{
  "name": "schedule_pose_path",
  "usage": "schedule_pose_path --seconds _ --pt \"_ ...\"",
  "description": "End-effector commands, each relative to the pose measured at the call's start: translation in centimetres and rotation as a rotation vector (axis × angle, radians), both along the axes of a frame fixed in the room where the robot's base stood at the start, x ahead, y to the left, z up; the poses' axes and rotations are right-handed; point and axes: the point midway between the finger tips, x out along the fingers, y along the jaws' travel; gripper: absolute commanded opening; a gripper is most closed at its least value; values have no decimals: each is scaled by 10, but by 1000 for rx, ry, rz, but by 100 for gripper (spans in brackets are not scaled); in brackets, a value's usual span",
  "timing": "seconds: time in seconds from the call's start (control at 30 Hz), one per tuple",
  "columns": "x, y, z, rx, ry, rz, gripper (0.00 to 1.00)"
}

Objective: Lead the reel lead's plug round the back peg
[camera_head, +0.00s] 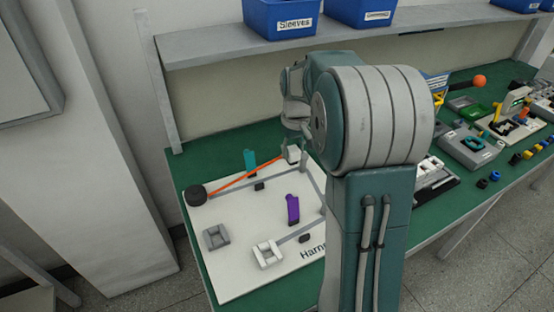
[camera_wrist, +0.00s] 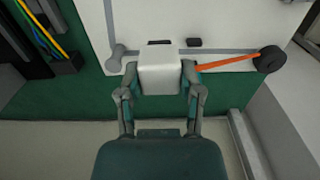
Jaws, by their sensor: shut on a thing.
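My gripper (camera_wrist: 160,82) is shut on the lead's white block-shaped plug (camera_wrist: 158,70), which also shows in the head view (camera_head: 292,154). The orange lead (camera_head: 246,174) runs straight from the black reel (camera_head: 196,195) to the plug. The wrist view shows the lead (camera_wrist: 225,63) and reel (camera_wrist: 270,58) to the right. A grey round post (camera_wrist: 116,56), perhaps the back peg, stands left of the plug in the wrist view. The plug is apart from it, and the lead does not bend round it. My gripper is mostly hidden behind my arm in the head view.
The white board (camera_head: 240,275) carries a teal upright piece (camera_head: 250,160), a purple upright piece (camera_head: 292,208), a grey holder (camera_head: 215,237) and a white holder (camera_head: 267,253). A shelf (camera_head: 220,47) with blue bins hangs behind. My arm hides the board's right part.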

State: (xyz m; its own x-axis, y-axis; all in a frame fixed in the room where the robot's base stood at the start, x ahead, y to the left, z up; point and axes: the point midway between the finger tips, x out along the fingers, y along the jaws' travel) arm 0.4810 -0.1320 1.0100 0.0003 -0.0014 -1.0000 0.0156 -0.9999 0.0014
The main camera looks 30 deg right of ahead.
Motion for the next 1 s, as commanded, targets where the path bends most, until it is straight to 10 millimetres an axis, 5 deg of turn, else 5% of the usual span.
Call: schedule_pose_path --seconds 1.0 --pt "66 -92 -1 -1 0 -2 0"
